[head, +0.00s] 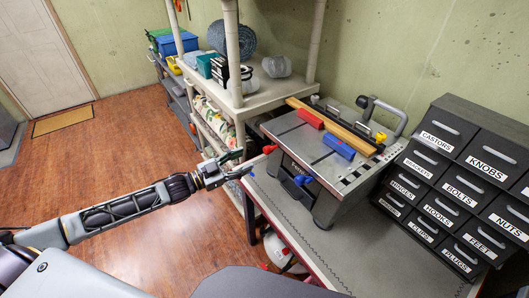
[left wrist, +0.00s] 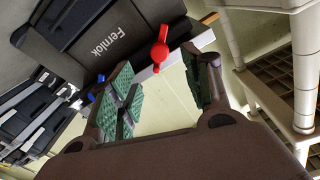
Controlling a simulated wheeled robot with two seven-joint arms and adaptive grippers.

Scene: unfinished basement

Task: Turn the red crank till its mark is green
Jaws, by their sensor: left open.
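The red crank (head: 270,149) sticks out at the left front edge of a grey bench machine (head: 304,141). In the left wrist view the red crank (left wrist: 160,50) shows as a knob with a narrow arm, just beyond the fingers and between their directions. My left gripper (head: 240,164) is open and empty, a little left of the crank and apart from it. Its green-padded fingers (left wrist: 165,92) show up close in the left wrist view. I cannot make out the crank's mark or its colour. My right gripper is not in view.
A blue knob (head: 302,180) is on the machine's front, right of the crank. Red and blue blocks and a wooden fence lie on its top. Labelled drawers (head: 465,185) stand at the right. A loaded shelf (head: 262,95) stands behind. Open floor lies left.

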